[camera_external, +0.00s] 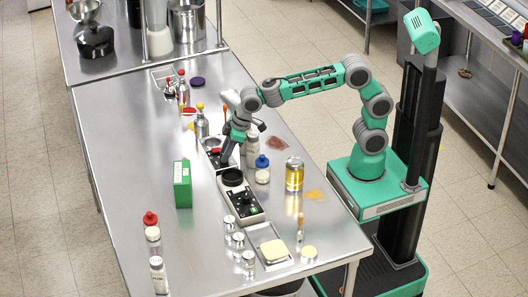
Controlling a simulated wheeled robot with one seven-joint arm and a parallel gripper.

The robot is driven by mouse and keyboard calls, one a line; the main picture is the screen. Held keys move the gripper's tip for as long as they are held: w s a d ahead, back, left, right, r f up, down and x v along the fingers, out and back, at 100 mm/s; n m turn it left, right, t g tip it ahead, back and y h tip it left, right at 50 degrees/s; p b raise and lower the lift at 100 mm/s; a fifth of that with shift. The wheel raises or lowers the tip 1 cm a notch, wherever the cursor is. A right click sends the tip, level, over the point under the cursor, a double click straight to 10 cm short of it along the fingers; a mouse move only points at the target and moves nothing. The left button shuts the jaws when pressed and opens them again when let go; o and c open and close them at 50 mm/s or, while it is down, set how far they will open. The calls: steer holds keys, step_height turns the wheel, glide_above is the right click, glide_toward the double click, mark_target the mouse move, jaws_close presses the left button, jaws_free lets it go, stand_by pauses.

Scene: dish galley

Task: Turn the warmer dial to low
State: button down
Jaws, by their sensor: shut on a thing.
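Two low pale appliances with dark panels stand in a row on the steel table. The nearer one (254,216) has a round black plate (232,177) and a black control panel with small knobs. The farther one (207,143) has a red piece on top and lies partly behind my gripper. My gripper (224,161) points down at the front part of the farther unit, fingers shut at its panel. The warmer dial appears to be between the fingers, but they hide it, so its setting cannot be read.
A green box (183,185) stands left of the units. A blue-capped jar (262,170) and a yellow can (294,174) stand to the right. Several small shakers (238,241) and a tray (273,252) are at the near end.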

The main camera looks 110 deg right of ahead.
steer(key=c, duration=1.1)
jaws_free()
steer(key=shift+c, duration=0.2)
steer(key=d+v, duration=0.1)
steer(key=v, duration=0.6)
steer(key=shift+a+r, duration=0.4)
steer(key=shift+a, duration=0.05)
steer(key=shift+s, duration=0.1)
